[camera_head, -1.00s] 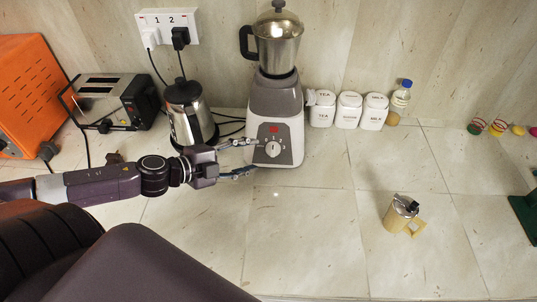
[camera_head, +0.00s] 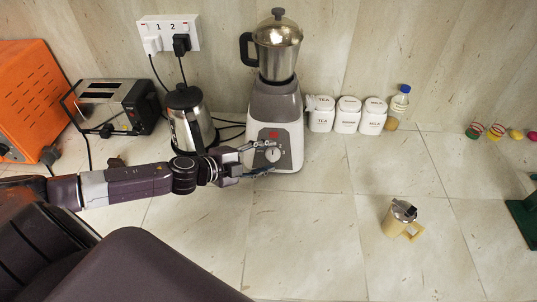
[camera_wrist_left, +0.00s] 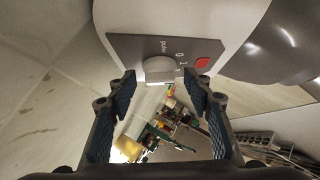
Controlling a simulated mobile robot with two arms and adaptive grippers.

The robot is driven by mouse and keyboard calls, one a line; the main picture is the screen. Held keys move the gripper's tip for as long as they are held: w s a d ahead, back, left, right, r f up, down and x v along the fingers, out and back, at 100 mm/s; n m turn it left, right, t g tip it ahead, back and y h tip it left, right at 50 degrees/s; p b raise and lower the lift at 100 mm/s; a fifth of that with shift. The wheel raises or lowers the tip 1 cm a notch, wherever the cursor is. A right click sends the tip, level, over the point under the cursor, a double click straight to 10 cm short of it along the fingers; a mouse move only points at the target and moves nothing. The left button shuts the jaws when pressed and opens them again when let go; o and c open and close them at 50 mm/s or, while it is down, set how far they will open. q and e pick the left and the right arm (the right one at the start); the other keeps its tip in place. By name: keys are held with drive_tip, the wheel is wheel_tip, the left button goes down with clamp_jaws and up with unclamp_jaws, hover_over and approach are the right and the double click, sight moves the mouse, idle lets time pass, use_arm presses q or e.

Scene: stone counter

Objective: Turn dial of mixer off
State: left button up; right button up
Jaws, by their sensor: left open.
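The mixer (camera_head: 276,103) stands on the counter with a steel jar on its white and grey base. Its dial (camera_head: 273,154) sits on the dark front panel below a red light. In the left wrist view the dial (camera_wrist_left: 158,69) is a pale knob beside "pulse" and number marks, with a red spot (camera_wrist_left: 203,62) near it. My left gripper (camera_head: 261,159) is open at the mixer's front, its fingers to either side of the dial. In the left wrist view the gripper (camera_wrist_left: 160,88) has the dial just beyond its fingertips; contact cannot be told. My right gripper is not in view.
A steel kettle (camera_head: 189,120) stands close left of the mixer, behind my left arm. A toaster (camera_head: 112,107) is farther left. White canisters (camera_head: 347,116) and a bottle (camera_head: 398,106) stand right. A cream mug-like container (camera_head: 401,219) stands on the open counter.

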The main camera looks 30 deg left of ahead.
use_arm(q)
drive_tip(key=shift+w+d+f, duration=0.15)
drive_tip(key=shift+w+d, duration=0.1)
drive_tip(key=shift+w, duration=0.1)
drive_tip(key=c, duration=1)
drive_tip(key=shift+f, duration=0.1)
